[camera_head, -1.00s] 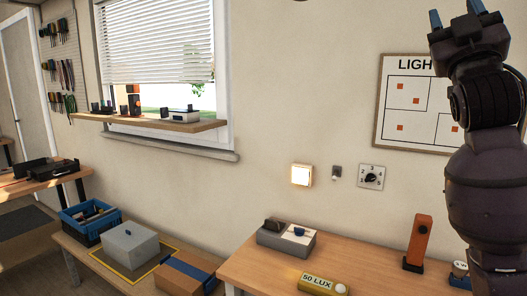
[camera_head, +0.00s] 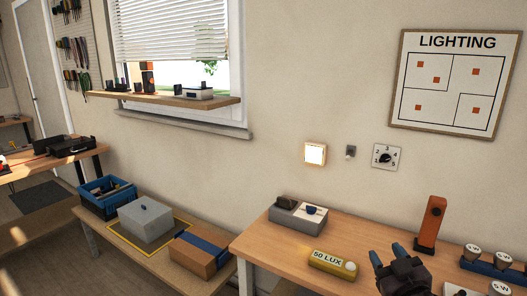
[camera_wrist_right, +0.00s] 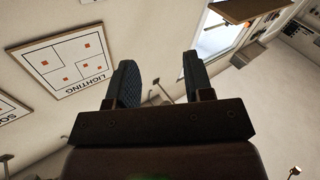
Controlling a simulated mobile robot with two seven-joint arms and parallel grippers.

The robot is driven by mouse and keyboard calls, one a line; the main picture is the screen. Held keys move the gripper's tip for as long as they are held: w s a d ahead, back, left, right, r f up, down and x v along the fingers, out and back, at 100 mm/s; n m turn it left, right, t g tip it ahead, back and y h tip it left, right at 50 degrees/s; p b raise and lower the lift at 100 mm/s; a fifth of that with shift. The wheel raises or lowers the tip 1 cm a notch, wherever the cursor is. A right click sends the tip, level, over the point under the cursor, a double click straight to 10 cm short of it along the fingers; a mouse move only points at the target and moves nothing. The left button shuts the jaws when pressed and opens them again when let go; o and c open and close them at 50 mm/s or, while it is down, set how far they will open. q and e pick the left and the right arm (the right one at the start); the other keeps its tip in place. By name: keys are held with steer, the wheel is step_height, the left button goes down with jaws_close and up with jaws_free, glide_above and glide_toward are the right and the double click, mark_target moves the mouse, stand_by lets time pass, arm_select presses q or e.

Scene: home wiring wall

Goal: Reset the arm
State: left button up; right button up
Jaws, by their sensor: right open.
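My right gripper (camera_head: 387,258) is low at the right of the head view, over the front part of the wooden table. Its two fingers stand apart and nothing is between them. In the right wrist view the open fingers (camera_wrist_right: 160,85) point up toward the wall, with the lighting sign (camera_wrist_right: 70,65) to their left and the window to their right. My left gripper does not show.
The wooden table (camera_head: 300,262) holds a grey switch box (camera_head: 297,216), a yellow 50 LUX device (camera_head: 333,263), an orange upright block (camera_head: 430,222) and several round weights-like pieces. A lit switch (camera_head: 315,153) and a dial (camera_head: 386,157) are on the wall.

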steer(key=s+f+m+g+h, duration=0.1)
steer(key=s+f+m+g, duration=0.2)
steer(key=s+f, duration=2.4)
steer(key=g, duration=0.4)
steer(key=shift+s+h, duration=0.15)
steer(key=shift+h, duration=0.25)
steer(key=shift+d, duration=0.1)
